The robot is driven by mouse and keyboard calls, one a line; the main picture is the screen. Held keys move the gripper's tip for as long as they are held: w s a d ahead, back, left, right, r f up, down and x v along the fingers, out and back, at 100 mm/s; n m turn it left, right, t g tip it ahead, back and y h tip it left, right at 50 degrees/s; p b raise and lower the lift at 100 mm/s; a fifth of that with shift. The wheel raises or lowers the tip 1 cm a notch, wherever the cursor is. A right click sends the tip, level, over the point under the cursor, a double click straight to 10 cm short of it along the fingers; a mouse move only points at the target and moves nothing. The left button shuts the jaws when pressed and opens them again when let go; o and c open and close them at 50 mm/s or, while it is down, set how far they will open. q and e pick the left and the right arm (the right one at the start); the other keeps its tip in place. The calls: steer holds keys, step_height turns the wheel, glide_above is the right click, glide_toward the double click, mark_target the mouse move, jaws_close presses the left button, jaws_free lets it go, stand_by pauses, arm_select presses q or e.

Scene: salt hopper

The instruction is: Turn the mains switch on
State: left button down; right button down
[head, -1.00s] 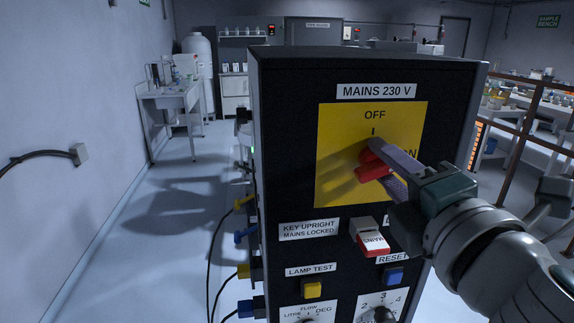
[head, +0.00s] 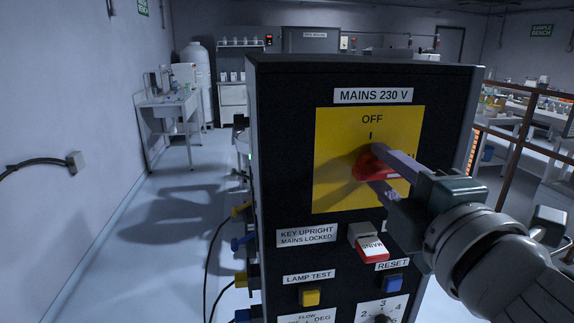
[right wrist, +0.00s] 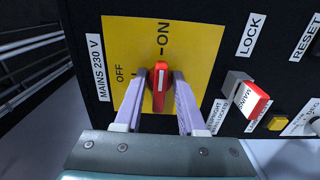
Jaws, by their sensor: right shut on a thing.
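The mains switch has a red handle (head: 374,165) on a yellow plate (head: 333,190) marked OFF at the top. In the right wrist view the red handle (right wrist: 159,88) lies between my fingers, with its white line towards the ON mark (right wrist: 164,38); OFF is off to its side. My right gripper (head: 374,168) is shut on the handle, one finger on each side; the fingers also show in the right wrist view (right wrist: 161,88). In the head view the ON label is mostly hidden by the gripper. My left gripper is not in view.
Below the plate are a grey lock with a red MAINS tag (head: 372,250), a yellow lamp test button (head: 310,297) and a blue reset button (head: 392,283). Cables hang at the black cabinet's left side. Open floor (head: 185,260) lies to the left, a railing to the right.

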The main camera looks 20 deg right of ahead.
steer(key=c, duration=0.8)
jaws_free()
steer(key=shift+c, duration=0.2)
steer(key=shift+s+a+f+b, duration=0.15)
steer(key=shift+s+b, duration=0.15)
steer(key=shift+s, duration=0.2)
steer(key=b+v, duration=0.3)
steer(key=v, duration=0.6)
steer(key=shift+r+b, duration=0.2)
steer(key=shift+b, duration=0.15)
steer(key=shift+w, duration=0.1)
